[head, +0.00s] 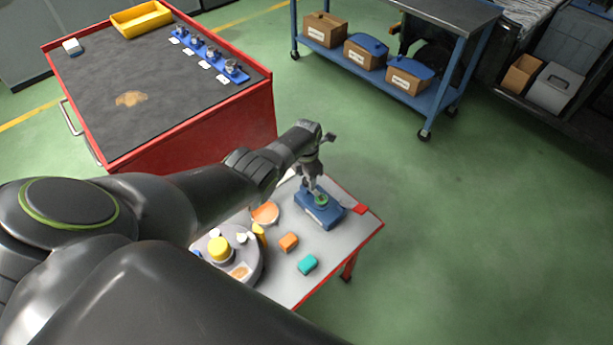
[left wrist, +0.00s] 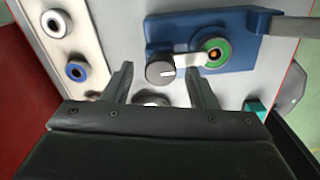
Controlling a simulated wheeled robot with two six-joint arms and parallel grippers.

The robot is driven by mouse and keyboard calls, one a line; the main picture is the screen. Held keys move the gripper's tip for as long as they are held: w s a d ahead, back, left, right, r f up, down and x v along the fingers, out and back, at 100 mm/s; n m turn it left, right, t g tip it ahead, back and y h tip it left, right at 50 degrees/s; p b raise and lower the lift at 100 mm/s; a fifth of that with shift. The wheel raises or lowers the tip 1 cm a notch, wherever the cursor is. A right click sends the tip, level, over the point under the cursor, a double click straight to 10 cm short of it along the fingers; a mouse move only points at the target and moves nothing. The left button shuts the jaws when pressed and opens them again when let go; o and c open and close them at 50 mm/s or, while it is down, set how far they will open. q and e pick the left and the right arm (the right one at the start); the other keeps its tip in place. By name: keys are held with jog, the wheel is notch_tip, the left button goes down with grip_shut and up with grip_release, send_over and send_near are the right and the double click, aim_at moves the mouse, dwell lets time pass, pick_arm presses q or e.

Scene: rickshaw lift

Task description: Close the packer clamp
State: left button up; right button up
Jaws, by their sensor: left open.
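The packer clamp seems to be the blue fixture (head: 334,214) on the small grey table (head: 349,238). In the left wrist view the blue fixture (left wrist: 172,32) carries a green ring (left wrist: 222,46) with an orange centre, a pale metal piece and a dark round knob (left wrist: 160,70) with a white mark. A grey bar runs off to the right from it. My left gripper (head: 314,188) points down over the fixture. In the left wrist view its two fingers (left wrist: 159,75) stand apart, with the knob between their tips in the picture; contact cannot be told. My right gripper is out of view.
A round grey tray (head: 254,270) with a yellow item stands beside an orange block (head: 289,242) and a teal block (head: 308,264). A red cabinet (head: 205,135) stands behind left. A blue cart (head: 437,104) holds boxes at the back. The green floor to the right is clear.

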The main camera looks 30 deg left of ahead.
pick_arm(q)
notch_tip(320, 180, up, 17)
jog(key=p, duration=0.5)
jog(key=shift+r+p, duration=0.2)
jog(key=shift+p, duration=0.15)
dwell(0.3)
